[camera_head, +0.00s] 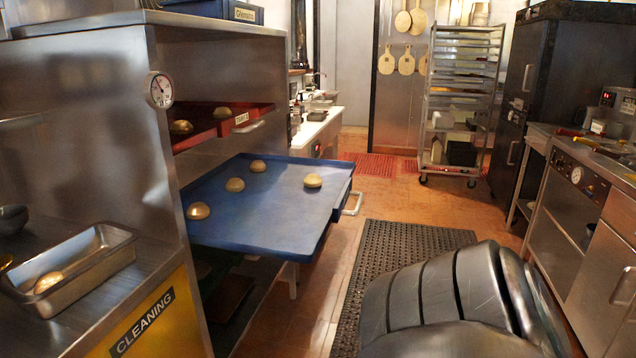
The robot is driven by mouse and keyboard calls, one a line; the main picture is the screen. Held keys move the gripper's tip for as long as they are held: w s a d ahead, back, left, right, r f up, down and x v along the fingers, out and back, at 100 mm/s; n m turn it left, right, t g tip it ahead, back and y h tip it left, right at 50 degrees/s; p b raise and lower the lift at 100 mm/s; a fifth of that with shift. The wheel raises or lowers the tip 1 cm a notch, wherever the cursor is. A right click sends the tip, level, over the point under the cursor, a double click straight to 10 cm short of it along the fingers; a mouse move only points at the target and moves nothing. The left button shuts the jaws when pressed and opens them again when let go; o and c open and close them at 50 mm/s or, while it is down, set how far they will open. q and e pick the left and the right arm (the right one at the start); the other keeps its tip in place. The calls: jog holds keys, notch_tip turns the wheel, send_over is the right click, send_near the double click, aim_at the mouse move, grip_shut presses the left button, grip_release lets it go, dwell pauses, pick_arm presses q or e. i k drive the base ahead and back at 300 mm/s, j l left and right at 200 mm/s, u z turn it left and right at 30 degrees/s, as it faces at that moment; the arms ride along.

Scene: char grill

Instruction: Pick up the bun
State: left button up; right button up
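Several round brown buns lie apart on a blue tray (262,222) that sticks out of the metal rack: a front-left bun (198,210), a middle bun (235,184), a back bun (257,166) and a right bun (313,180). Two more buns, one left (181,127) and one right (222,112), sit on a red tray (205,136) one level higher. Another bun (48,283) lies in a steel pan (92,266) on the counter at the left. Neither gripper is visible. A large dark segmented shape at the lower right looks like my arm.
A black floor mat (385,265) lies right of the blue tray. A wheeled rack (460,95) stands at the back. A steel counter with a grill (575,190) runs along the right. A yellow panel labelled CLEANING (170,325) is at the lower left. The aisle floor between is open.

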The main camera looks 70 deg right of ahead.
aim_at(311, 180)
jog(key=z, duration=2.2)
jog(key=i+l+z, duration=0.15)
jog(key=z, duration=0.85)
jog(key=i, duration=4.15)
jog(key=i+u, duration=0.15)
jog(key=u, duration=0.25)
jog(key=i+u, duration=0.1)
jog(key=u, duration=0.3)
jog(key=i+l+u, duration=0.1)
jog(key=u, duration=0.3)
